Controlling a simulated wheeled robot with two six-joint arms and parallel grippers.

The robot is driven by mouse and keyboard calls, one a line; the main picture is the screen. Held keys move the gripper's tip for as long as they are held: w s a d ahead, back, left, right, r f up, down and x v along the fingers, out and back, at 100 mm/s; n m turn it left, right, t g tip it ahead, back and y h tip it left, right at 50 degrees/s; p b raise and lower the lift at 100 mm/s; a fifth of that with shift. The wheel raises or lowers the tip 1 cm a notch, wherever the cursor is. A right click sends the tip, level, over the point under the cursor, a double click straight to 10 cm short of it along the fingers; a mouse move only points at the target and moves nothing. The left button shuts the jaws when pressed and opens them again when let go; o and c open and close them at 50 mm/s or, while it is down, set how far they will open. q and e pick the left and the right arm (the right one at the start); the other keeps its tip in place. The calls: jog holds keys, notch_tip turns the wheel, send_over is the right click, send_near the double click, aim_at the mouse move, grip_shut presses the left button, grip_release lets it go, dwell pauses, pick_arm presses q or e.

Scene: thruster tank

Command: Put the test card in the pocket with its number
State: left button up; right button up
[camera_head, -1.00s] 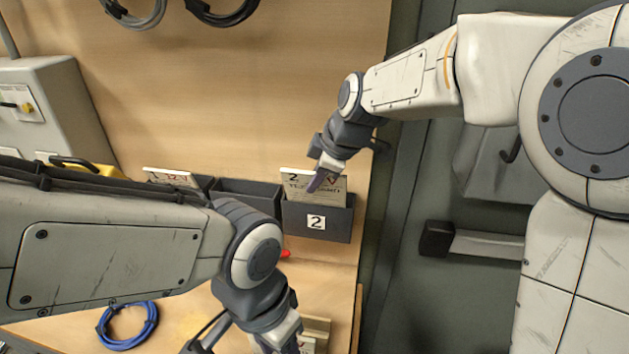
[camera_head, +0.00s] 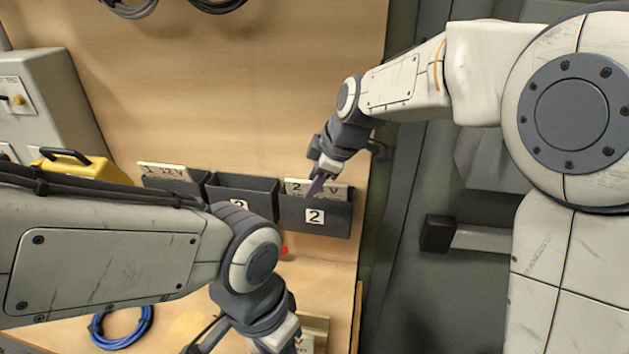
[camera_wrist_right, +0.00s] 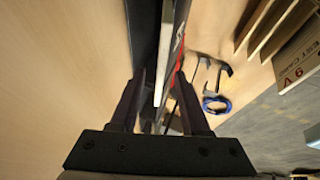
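A pale test card (camera_head: 333,192) marked 2 stands in the right-hand dark pocket (camera_head: 329,222), which has a 2 on its front label. Only the card's top strip shows above the pocket's rim. My right gripper (camera_head: 314,191) is at the card's upper edge, in front of its face markings. In the right wrist view my right gripper (camera_wrist_right: 163,100) has its fingers apart, with the card (camera_wrist_right: 163,55) edge-on between them and gaps showing beside it. My left gripper (camera_head: 288,347) is low at the bottom edge; its fingertips are cut off.
A card marked 1, 12 V (camera_head: 165,171) stands in the left pocket (camera_head: 190,184). The middle pocket (camera_head: 262,201) looks empty; my left arm partly covers it. A 9 V test card (camera_wrist_right: 297,68) shows beside wooden slats in the wrist view. A blue cable coil (camera_head: 123,327) lies below.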

jog(key=b+v, duration=0.1)
jog(key=v, duration=0.9)
jog(key=shift+r+b, duration=0.2)
jog(key=shift+b, duration=0.1)
jog(key=shift+s, duration=0.15)
